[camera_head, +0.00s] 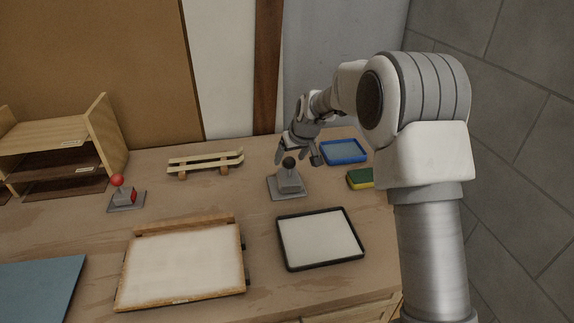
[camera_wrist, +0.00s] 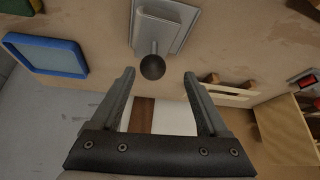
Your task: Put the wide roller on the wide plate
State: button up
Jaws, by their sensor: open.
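My gripper (camera_head: 298,157) is open and empty, over a grey block with a dark ball knob (camera_head: 289,162) on a flat base. In the wrist view the knob (camera_wrist: 152,67) shows between the fingertips (camera_wrist: 159,74), with a gap to each finger. A similar grey block with a red knob (camera_head: 118,181) stands at the left. No plain roller can be made out; I cannot tell whether either knobbed block is the wide roller. A white board in a wooden frame (camera_head: 180,265) and a smaller white panel with a black rim (camera_head: 320,238) lie in front; which is the wide plate is unclear.
A slatted wooden rack (camera_head: 205,162) stands at the back. A blue-rimmed tray (camera_head: 343,150) and a green-yellow sponge (camera_head: 360,178) are at the right, near my arm. A wooden shelf (camera_head: 112,135) stands at the left, a blue mat (camera_head: 40,290) front left. Bare table lies mid-table.

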jog(key=s+d+r+m+h, duration=0.1)
jog(key=s+d+r, duration=0.4)
jog(key=s+r, duration=0.35)
jog(key=s+d+r+m, duration=0.1)
jog(key=s+d+r, duration=0.5)
jog(key=s+r, duration=0.3)
jog(key=s+d+f+m+h, duration=0.1)
jog(key=s+d, duration=0.2)
jog(key=s, duration=0.8)
jog(key=s+d+f+m, duration=0.1)
jog(key=s+d, duration=0.3)
jog(key=s, duration=0.8)
jog(key=shift+f+m+h, duration=0.25)
jog(key=shift+m+h, duration=0.15)
jog(key=shift+m, duration=0.1)
jog(key=shift+s+d, duration=0.1)
jog(key=shift+c, duration=0.2)
